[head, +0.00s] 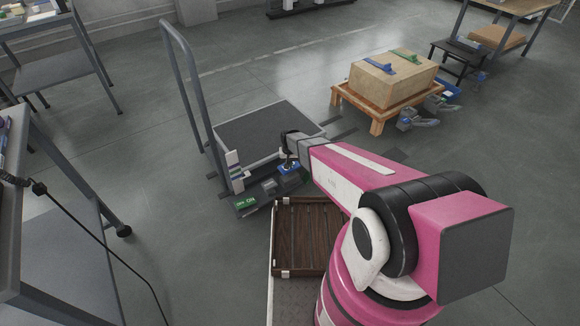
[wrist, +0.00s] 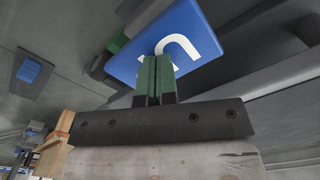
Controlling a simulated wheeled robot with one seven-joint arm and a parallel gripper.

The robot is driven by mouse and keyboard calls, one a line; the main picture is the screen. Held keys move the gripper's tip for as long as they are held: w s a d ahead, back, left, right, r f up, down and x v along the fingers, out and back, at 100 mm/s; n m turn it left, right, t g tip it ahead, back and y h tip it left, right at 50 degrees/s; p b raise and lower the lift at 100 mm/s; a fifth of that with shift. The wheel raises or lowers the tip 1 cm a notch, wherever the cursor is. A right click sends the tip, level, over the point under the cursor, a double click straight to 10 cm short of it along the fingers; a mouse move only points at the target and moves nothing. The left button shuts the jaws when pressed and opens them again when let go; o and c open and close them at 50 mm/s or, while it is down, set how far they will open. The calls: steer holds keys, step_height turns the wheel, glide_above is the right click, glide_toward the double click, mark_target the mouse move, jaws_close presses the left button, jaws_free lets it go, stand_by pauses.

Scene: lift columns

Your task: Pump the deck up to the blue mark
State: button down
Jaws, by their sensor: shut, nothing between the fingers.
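The grey deck (head: 262,132) of a lift cart sits low, with a tall grey push handle (head: 200,95) at its left. A white strip (head: 233,163) with small coloured bands stands at the deck's near left corner; the bands are too small to read surely. A blue pedal (head: 290,168) with white lettering shows below the deck's near edge, and large in the wrist view (wrist: 172,42). A green pedal (head: 246,202) lies to its left. My gripper (wrist: 157,60) is shut and empty. Its fingertips overlap the blue pedal in the wrist view; I cannot tell if they touch.
A brown slatted case (head: 305,235) lies in front of the cart, beside my arm. A wooden stand (head: 377,118) bears a large box (head: 392,80) at the right. A grey table (head: 15,200) stands at the left. Open floor lies behind the cart.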

steer(key=shift+f, duration=2.3)
steer(key=shift+r, duration=3.55)
steer(key=shift+f, duration=0.15)
steer(key=shift+f, duration=1.85)
steer(key=shift+r, duration=2)
